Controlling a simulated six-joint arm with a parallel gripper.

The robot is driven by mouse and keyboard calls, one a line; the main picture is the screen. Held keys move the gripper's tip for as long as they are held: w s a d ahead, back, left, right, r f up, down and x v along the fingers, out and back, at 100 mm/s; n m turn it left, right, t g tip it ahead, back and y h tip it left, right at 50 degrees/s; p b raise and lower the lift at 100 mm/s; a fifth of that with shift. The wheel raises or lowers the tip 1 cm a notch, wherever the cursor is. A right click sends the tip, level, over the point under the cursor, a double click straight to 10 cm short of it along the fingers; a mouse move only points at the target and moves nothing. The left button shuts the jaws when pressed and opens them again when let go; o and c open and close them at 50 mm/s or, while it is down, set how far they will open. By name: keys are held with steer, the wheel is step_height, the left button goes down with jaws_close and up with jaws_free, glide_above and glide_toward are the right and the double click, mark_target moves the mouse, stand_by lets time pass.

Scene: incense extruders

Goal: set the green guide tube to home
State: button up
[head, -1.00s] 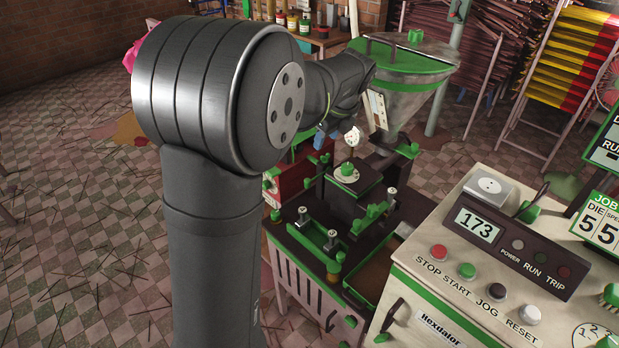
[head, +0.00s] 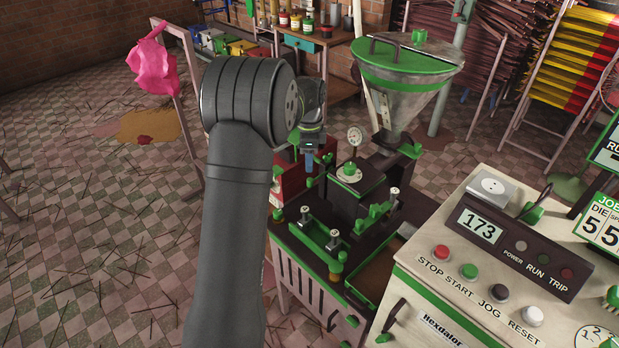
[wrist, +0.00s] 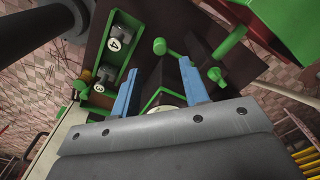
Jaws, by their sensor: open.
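My gripper (head: 309,164) hangs above the left rear part of the extruder, its blue fingers pointing down. In the wrist view my gripper (wrist: 158,78) has its two blue fingers wide apart, with nothing held between them. A green cylindrical piece (wrist: 160,46) shows just beyond the fingertips, and a green V-shaped edge lies between the fingers. In the head view a green fitting (head: 375,212) sits at the extruder's front. I cannot tell which green part is the guide tube. The wrist housing hides what lies directly below it.
A green holder (head: 318,230) with numbered dark pieces (wrist: 115,44) stands beside the extruder. The hopper (head: 408,80) and gauge (head: 354,137) rise behind. A control console (head: 480,260) reading 173 stands right. A red box (head: 290,180) stands left. Open floor lies farther left.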

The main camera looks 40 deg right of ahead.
mark_target(310, 179)
step_height(310, 179, down, 8)
steer(key=shift+r, duration=0.1)
